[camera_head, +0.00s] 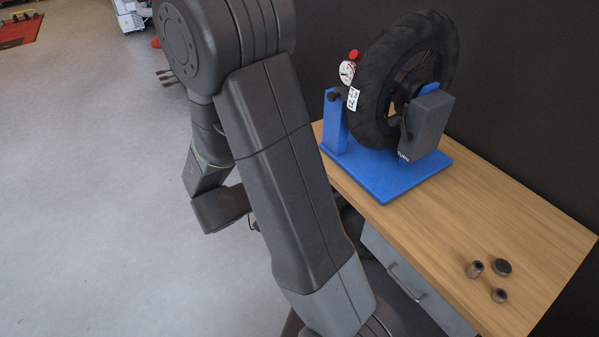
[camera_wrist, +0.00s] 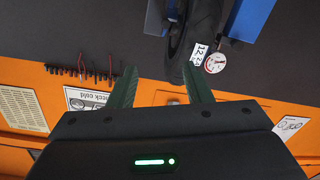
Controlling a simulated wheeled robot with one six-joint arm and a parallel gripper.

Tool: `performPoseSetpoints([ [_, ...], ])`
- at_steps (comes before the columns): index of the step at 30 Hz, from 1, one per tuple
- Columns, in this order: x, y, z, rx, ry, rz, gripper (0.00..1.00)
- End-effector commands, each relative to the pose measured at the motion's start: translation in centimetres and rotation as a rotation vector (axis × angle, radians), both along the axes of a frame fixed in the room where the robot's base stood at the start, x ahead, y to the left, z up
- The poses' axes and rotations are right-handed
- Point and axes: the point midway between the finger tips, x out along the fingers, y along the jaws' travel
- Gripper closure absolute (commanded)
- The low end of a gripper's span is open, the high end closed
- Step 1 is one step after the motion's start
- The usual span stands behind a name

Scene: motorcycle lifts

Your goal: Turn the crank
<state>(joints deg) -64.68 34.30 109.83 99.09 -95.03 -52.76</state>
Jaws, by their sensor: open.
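A black tyre (camera_head: 405,65) stands upright on a blue stand (camera_head: 395,180) on the wooden workbench. A grey box (camera_head: 428,122) stands at the tyre's right side. A dark lever-like part (camera_head: 404,128) shows beside it; I cannot tell surely whether this is the crank. In the wrist view my gripper (camera_wrist: 161,88) is open, its two green fingers apart with nothing between them. The tyre (camera_wrist: 190,40) and part of the blue stand (camera_wrist: 252,18) show beyond the fingers there. My gripper's fingers cannot be made out in the head view.
A red-capped gauge (camera_head: 347,72) sits left of the tyre; its dial also shows in the wrist view (camera_wrist: 217,60). Several small metal parts (camera_head: 501,267) lie on the bench's (camera_head: 480,215) near right. A dark wall stands behind.

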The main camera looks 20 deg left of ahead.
Motion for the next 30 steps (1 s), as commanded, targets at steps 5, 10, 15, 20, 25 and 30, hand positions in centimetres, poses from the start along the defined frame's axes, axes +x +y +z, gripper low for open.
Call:
performPoseSetpoints([
  [5,-0.9,0.6,0.0,-0.001,0.001,0.000,0.55],
  [10,-1.0,0.7,0.0,-0.001,0.000,-0.001,0.55],
  [15,-1.0,0.7,0.0,-0.002,0.001,-0.001,0.65],
  [20,0.7,0.0,0.4,-0.081,0.053,0.017,0.96],
  [25,5.5,-2.1,1.0,-0.357,0.226,0.082,1.00],
  [30,10.4,-5.0,1.3,-0.714,0.440,0.167,1.00],
])
